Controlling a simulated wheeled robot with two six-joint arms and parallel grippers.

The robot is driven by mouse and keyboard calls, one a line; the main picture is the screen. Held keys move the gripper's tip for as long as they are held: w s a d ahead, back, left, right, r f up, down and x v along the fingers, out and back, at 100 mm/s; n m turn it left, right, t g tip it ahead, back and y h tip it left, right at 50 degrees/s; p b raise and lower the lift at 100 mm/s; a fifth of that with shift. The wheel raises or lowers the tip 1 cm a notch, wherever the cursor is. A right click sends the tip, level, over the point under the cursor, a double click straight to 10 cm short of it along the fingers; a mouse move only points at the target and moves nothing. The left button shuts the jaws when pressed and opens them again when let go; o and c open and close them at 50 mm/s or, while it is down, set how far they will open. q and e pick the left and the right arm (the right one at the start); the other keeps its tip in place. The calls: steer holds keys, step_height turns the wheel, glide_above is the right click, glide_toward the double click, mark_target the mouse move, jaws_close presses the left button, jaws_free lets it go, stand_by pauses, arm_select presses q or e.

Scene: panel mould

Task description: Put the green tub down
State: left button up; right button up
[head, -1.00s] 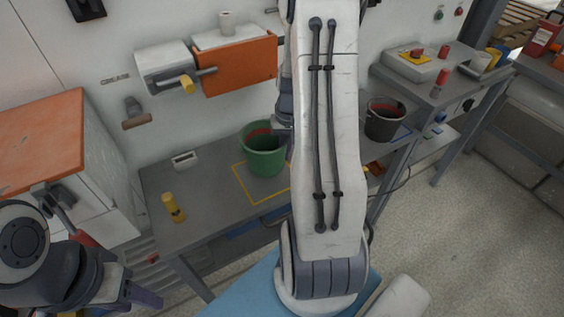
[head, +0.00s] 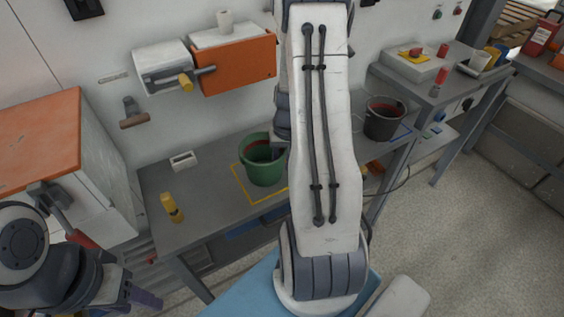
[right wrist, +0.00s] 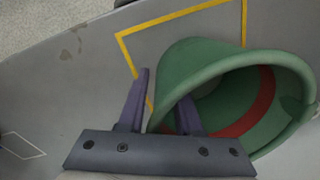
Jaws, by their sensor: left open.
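The green tub (head: 264,168), with a red band inside, is upright on or just above the grey table, within the yellow outline (head: 238,183). I cannot tell whether its base touches. In the right wrist view the tub (right wrist: 186,70) fills the right half. In the head view my right gripper (head: 276,150) is at the tub's right rim, partly hidden by my arm. My left gripper (head: 145,300) is open and empty at the lower left, away from the table.
A yellow bottle (head: 172,208) and a small white box (head: 183,161) stand on the table (head: 205,195) left of the tub. A dark bucket (head: 384,120) stands to the right. An orange-fronted box (head: 238,65) hangs on the wall behind. A cabinet (head: 40,150) is at the left.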

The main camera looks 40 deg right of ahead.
steer(key=shift+r, duration=0.1)
steer(key=shift+r, duration=0.25)
step_height(320, 180, up, 12)
steer(key=p, duration=0.2)
steer(key=a+r+n, duration=0.3)
steer(key=a+n, duration=0.3)
steer(key=a, duration=1.3)
steer(key=s+a+r+n, duration=0.2)
steer(key=s+a+n, duration=0.6)
steer(key=s+a, duration=0.7)
steer(key=shift+s+n+g, duration=0.25)
steer(key=shift+n+g, duration=0.05)
steer(key=shift+r, duration=0.1)
